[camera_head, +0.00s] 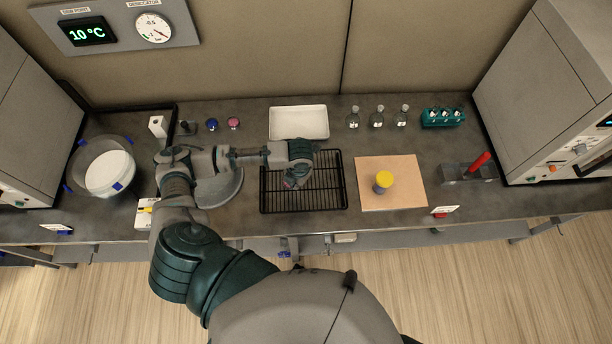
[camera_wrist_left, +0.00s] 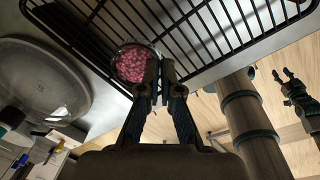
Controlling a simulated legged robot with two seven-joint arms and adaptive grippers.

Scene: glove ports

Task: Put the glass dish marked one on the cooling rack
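The cooling rack (camera_head: 325,190) is a black wire grid on the bench, left of a tan board. My left gripper (camera_head: 292,178) is low over the rack's left part. In the left wrist view, a small round glass dish (camera_wrist_left: 130,66) with pink grains is at the tips of my left gripper (camera_wrist_left: 160,70), against the rack bars (camera_wrist_left: 215,30). The fingers are close together at its rim and appear shut on it. I cannot read a mark on it, or tell whether it touches the bars. My right gripper (camera_wrist_left: 284,82) is at the right of the wrist view, fingers apart and empty.
A clear glass lid (camera_head: 225,190) lies left of the rack, under my arm. A glass bowl (camera_head: 88,182) stands farther left. A white tray (camera_head: 299,123) is behind the rack. The tan board (camera_head: 400,195) holds a yellow-topped weight (camera_head: 383,181). Bottles (camera_head: 377,118) stand behind it.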

